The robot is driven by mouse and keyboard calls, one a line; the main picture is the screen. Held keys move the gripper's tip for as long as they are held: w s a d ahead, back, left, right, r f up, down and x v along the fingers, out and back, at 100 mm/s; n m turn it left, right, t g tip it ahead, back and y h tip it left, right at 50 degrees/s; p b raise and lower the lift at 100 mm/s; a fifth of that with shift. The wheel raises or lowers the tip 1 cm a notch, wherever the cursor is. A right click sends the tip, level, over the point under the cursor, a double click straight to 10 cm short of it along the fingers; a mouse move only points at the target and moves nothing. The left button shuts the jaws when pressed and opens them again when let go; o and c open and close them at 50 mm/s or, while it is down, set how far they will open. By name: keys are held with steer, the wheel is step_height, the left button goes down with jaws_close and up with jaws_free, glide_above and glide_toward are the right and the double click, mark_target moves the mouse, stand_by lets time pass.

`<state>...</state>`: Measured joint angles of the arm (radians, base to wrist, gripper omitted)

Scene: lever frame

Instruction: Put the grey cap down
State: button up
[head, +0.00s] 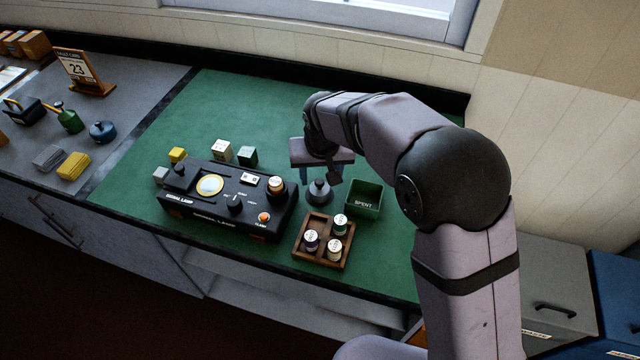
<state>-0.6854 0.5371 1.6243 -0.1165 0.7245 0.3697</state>
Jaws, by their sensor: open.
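The grey cap (319,192) stands upright on the green mat, between the lamp box and the green bin. It has a wide round base and a small knob on top. My gripper (320,175) is directly above the cap, pointing down, with its fingers apart and nothing seen between them. The cap looks free of the fingers, though the arm hides part of this area. The black signal lamp box (225,205) lies left of the cap. A tan-topped cylinder (276,184) sits in the round opening at its right end.
A green bin marked SPENT (363,207) is close on the cap's right. A wooden tray (301,250) with three small cylinders is in front. Small cubes (222,150) stand behind the lamp box. The green mat (225,95) is clear at the back.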

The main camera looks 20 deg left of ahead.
steer(key=shift+b+v, duration=0.4)
steer(key=shift+v, duration=2.15)
steer(key=s+d+f+m+g+h, duration=0.1)
steer(key=s+d+f, duration=0.1)
steer(key=d, duration=0.8)
steer(key=s+d+f+m, duration=0.1)
steer(key=s+d, duration=0.2)
steer(key=d, duration=0.6)
steer(key=s+d+f, duration=0.1)
steer(key=s+d, duration=0.3)
steer(key=s+d+f+m+g, duration=0.1)
steer(key=s+d+f, duration=0.1)
steer(key=s+d, duration=0.1)
steer(key=s+d+f+m, duration=0.1)
steer(key=s+d, duration=0.3)
steer(key=s, duration=0.2)
steer(key=shift+s+d+f+g, duration=0.1)
steer(key=shift+d+f+g, duration=0.1)
steer(key=shift+d+g, duration=0.2)
